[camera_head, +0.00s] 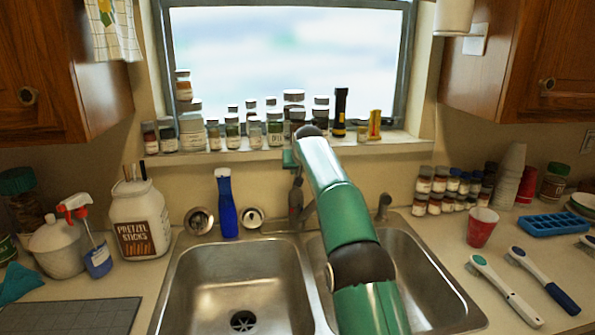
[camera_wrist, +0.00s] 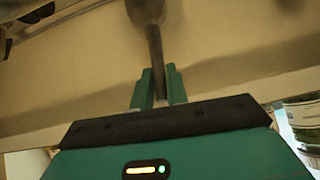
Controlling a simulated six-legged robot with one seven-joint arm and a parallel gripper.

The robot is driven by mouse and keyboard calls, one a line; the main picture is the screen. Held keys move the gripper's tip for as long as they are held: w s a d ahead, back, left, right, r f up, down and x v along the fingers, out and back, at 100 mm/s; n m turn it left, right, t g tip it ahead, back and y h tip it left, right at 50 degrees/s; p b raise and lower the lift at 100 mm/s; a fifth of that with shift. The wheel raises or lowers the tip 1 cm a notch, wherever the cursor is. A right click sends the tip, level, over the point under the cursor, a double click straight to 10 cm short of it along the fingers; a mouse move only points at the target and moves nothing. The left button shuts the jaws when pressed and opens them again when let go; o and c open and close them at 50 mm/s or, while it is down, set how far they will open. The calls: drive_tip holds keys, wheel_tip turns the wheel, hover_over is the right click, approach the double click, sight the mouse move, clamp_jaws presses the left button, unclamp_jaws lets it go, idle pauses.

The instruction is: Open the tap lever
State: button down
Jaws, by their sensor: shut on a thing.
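The tap (camera_head: 296,202) stands behind the divider of the double sink, partly hidden by my green arm. My gripper (camera_head: 291,158) is above the tap, in front of the window sill; its fingers are small and hard to make out there. In the wrist view, the dark, thin tap lever (camera_wrist: 155,48) runs down from a thicker rounded part into the space between the two green fingers of my gripper (camera_wrist: 159,84). The fingers are shut on the lever, one on each side.
The sill (camera_head: 240,154) above is crowded with jars. A blue bottle (camera_head: 227,205) stands left of the tap. A red cup (camera_head: 481,228), brushes (camera_head: 505,290) and spice jars are on the right counter. The left basin (camera_head: 235,285) is empty.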

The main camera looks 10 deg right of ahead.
drive_tip(key=c, duration=1.4)
unclamp_jaws()
drive_tip(key=shift+s+d+r, duration=0.1)
drive_tip(key=shift+s, duration=0.1)
drive_tip(key=shift+w, duration=0.15)
drive_tip(key=v, duration=1.3)
drive_tip(key=shift+s+r, duration=0.15)
drive_tip(key=shift+s, duration=0.1)
